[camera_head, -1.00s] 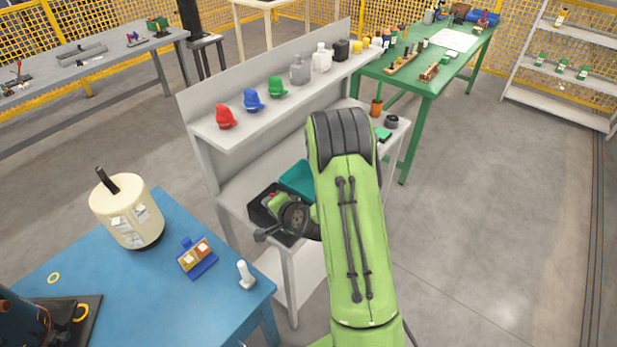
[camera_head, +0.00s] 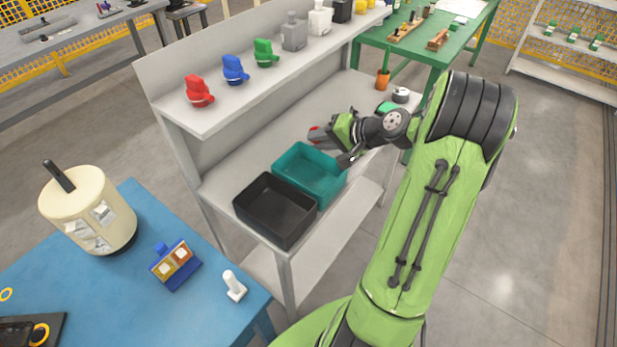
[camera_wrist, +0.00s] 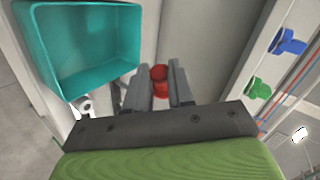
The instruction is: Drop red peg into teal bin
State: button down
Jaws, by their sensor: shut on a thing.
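The teal bin (camera_head: 326,190) sits on the lower shelf of the grey workbench, open side up, and looks empty where I can see inside. It also shows at the upper left of the wrist view (camera_wrist: 88,72). The red peg (camera_wrist: 160,76) is between the two fingers of my gripper (camera_wrist: 158,85), which is shut on it. In the head view my gripper (camera_head: 331,146) is at the bin's far right edge, with a bit of red at its tip. In the wrist view the fingers and peg are beside the bin, not over its opening.
A black bin (camera_head: 265,226) stands against the teal bin's near left side. The upper shelf holds red (camera_head: 198,91), blue (camera_head: 235,70) and green (camera_head: 265,53) parts. An orange cup (camera_head: 382,80) stands at the shelf's far end. A blue table (camera_head: 120,310) is in front.

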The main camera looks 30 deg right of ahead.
notch_tip(320, 180, down, 6)
jog(key=b, duration=0.5)
jog(key=shift+w+f, duration=0.2)
jog(key=c, duration=0.9)
grip_release()
jog(key=shift+d+r, duration=0.1)
jog(key=p+v, duration=0.4)
jog(key=v, duration=1.1)
jog(key=shift+s+d+r, duration=0.1)
jog(key=shift+s+d, duration=0.05)
jog(key=shift+s, duration=0.2)
